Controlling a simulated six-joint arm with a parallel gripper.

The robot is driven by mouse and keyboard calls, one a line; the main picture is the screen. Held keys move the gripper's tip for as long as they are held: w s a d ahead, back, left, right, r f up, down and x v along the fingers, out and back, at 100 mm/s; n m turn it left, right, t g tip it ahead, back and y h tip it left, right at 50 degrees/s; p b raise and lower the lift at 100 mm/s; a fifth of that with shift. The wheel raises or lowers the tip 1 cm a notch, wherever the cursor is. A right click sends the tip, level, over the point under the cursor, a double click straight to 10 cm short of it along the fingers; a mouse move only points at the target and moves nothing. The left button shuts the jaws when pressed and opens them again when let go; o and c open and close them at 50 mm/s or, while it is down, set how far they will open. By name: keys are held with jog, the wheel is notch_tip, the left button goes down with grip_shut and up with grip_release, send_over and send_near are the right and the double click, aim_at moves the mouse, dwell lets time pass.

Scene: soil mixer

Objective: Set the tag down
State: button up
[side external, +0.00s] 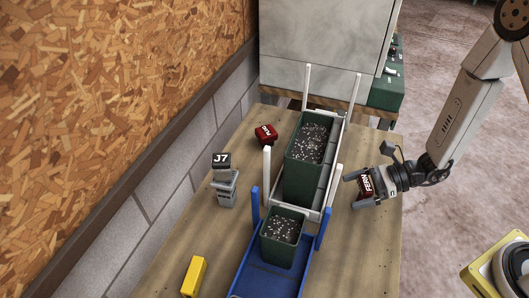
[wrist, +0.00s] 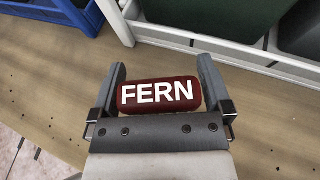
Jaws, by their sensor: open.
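The dark red tag (side external: 366,187) marked FERN in white is at the right side of the wooden table, between the fingers of my gripper (side external: 354,190). In the wrist view the tag (wrist: 160,95) lies crosswise between the two fingers of my gripper (wrist: 162,64), label readable. The fingers are apart, with a narrow gap visible at the tag's right end; the left end is close to the finger. The tag appears to rest on the table, though its underside is hidden.
Left of my gripper, a white tray (side external: 309,211) with upright posts holds a long green soil-filled pot (side external: 291,176). A blue tray (side external: 246,279) holds a smaller green pot (side external: 282,248). Another red tag (side external: 266,134), a J7 stand (side external: 226,188) and a yellow block (side external: 194,277) stand left.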

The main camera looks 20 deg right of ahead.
jog(key=v, duration=1.2)
dwell(0.7)
jog(key=s+a+n+g+h, duration=0.2)
jog(key=s+n+g+h, duration=0.45)
jog(key=n, duration=0.65)
jog(key=w+r+n+t+h, duration=0.4)
jog(key=w+r+n+h, duration=0.1)
jog(key=n, duration=0.4)
jog(key=shift+w+d+n+h, duration=0.3)
jog(key=shift+w+d+h, duration=0.05)
jog(key=shift+d+h, duration=0.1)
